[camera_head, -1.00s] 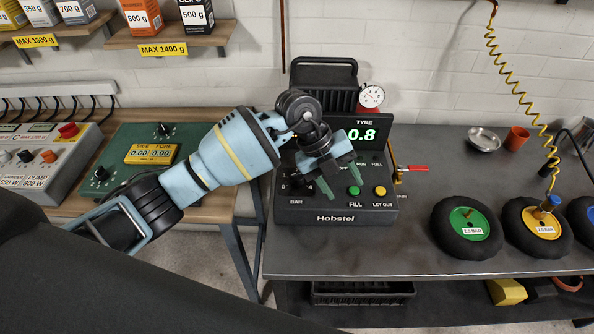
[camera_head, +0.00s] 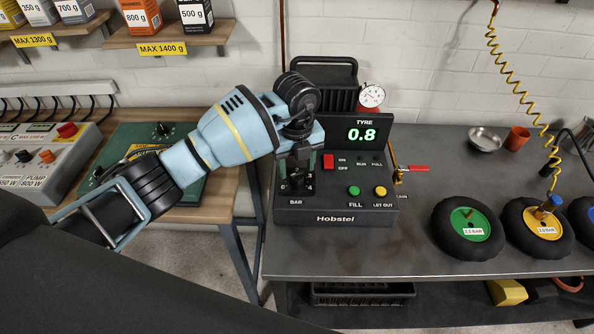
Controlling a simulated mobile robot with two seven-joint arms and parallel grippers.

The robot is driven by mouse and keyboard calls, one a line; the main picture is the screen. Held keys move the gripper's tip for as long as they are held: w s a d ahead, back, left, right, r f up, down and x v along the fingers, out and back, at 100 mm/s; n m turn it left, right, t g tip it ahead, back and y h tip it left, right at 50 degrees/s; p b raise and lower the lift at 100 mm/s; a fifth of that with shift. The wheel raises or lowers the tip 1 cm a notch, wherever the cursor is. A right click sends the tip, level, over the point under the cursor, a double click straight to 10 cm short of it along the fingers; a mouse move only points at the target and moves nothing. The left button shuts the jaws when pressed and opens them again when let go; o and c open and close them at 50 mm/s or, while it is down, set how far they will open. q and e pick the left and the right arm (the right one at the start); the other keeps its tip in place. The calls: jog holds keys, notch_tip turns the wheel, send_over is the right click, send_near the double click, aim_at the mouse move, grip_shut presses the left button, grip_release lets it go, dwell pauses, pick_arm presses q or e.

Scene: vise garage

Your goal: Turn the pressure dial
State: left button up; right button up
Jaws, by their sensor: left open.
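The pressure dial (camera_head: 296,184) is a dark knob above the word BAR on the left of the black Hobstel tyre machine (camera_head: 338,217). Numbers 3 and 4 show at its right side. My left gripper (camera_head: 296,172) is open and points down over the dial, with one green finger on each side of its upper part. The fingers and wrist hide part of the dial, and I cannot tell if they touch it. The TYRE display (camera_head: 362,134) reads 0.8. My right gripper is not in view.
A red switch (camera_head: 328,161), a green FILL button (camera_head: 354,190) and a yellow LET OUT button (camera_head: 379,191) sit right of the dial. A red-handled valve (camera_head: 417,168) sticks out at the machine's right.

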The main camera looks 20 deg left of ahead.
aim_at(297, 177)
pick_arm(q)
notch_tip(297, 177, down, 2)
jog(key=shift+f, duration=0.3)
jog(key=shift+c, duration=0.4)
jog(key=c, duration=0.9)
